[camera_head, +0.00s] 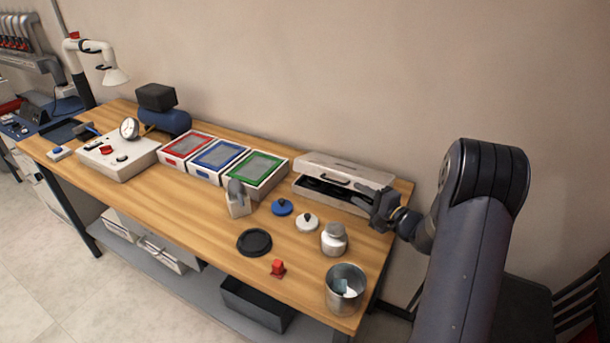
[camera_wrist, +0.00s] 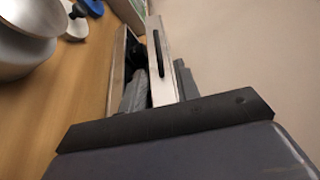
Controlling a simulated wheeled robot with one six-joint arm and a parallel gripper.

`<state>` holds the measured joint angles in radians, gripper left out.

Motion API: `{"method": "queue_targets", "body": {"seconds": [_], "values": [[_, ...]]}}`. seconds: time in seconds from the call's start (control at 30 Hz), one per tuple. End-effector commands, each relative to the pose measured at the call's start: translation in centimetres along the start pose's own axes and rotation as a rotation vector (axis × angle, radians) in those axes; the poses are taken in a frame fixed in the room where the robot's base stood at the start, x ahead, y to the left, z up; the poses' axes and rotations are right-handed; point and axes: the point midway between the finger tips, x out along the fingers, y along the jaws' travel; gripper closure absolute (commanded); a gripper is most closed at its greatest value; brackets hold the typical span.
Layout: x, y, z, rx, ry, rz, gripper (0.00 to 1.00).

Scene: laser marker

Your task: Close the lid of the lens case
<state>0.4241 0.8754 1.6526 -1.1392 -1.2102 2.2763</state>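The lens case (camera_head: 300,185) is a pale, long box at the back right of the bench, and its dark interior shows through a front gap. Its pale lid (camera_head: 338,168), with a dark handle on the front, is tilted partly open. In the wrist view the lid (camera_wrist: 162,75) is a pale strip beside the open case (camera_wrist: 118,75). My gripper (camera_head: 362,193) is at the case's right front. In the wrist view my gripper (camera_wrist: 160,88) has its grey fingers apart, one on each side of the lid's edge. Whether they touch the lid is unclear.
A green-framed tray (camera_head: 260,168) stands left of the case. The wall is close behind the case.

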Motion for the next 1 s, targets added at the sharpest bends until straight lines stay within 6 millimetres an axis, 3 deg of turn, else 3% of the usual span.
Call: {"method": "queue_targets", "body": {"seconds": [0.17,0.6,0.8,1.0], "values": [[1.2,-0.1,0.0,0.002,-0.001,0.001,0.69],[9.0,-0.1,0.1,0.002,-0.001,0.001,0.69],[10.6,0.0,0.0,0.001,0.0,0.001,0.69],[10.8,0.0,0.0,0.002,0.001,0.001,0.69]]}}
